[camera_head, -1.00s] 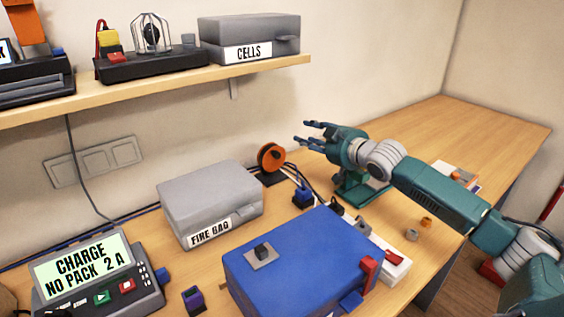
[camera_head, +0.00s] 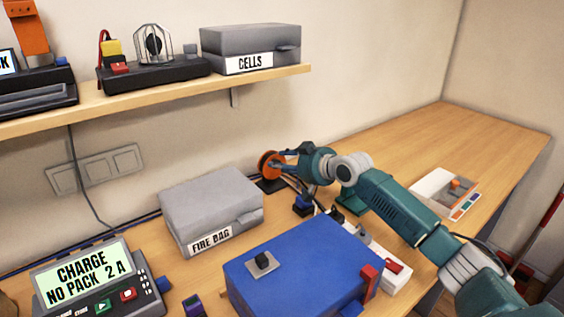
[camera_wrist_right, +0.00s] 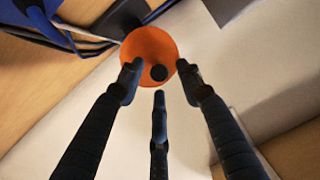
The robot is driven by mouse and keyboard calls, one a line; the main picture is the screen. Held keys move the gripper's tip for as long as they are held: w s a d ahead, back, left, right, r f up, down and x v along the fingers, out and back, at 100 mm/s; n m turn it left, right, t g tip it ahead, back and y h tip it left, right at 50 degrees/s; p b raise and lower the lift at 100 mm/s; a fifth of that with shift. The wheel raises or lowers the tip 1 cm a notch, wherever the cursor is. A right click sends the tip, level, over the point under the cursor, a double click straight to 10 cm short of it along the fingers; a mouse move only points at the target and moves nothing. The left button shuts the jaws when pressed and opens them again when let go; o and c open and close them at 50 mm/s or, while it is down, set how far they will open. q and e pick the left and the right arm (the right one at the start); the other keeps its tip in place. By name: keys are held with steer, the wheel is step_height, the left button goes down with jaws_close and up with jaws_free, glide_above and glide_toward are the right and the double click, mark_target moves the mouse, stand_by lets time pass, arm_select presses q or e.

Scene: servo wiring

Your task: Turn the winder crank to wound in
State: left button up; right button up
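The winder is an orange disc (camera_head: 266,166) on a dark base, on the table against the back wall. In the right wrist view its orange face (camera_wrist_right: 146,42) carries a small black knob (camera_wrist_right: 158,73). My right gripper (camera_head: 284,159) is at the right side of the disc in the head view. In the right wrist view the gripper (camera_wrist_right: 160,78) is open, its dark fingers spread around the knob, with no visible grip on it. Whether a finger touches the disc cannot be told. My left gripper is not in view.
A grey fire bag box (camera_head: 210,205) stands left of the winder, and a blue case (camera_head: 300,255) in front. Dark cables (camera_wrist_right: 75,40) run beside the winder. A white tray (camera_head: 437,186) lies right of my arm. The table's far right is clear.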

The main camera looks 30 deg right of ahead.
steer(key=shift+w+f, duration=0.15)
steer(key=shift+w, duration=0.1)
jaws_close()
steer(key=shift+w+d+r+m+y+b, duration=0.1)
steer(key=shift+d+m+y+b, duration=0.15)
steer(key=shift+m+y+b, duration=0.2)
steer(key=shift+d+r+m+y+b, duration=0.1)
steer(key=shift+d+m+y+b, duration=0.2)
steer(key=shift+m, duration=0.25)
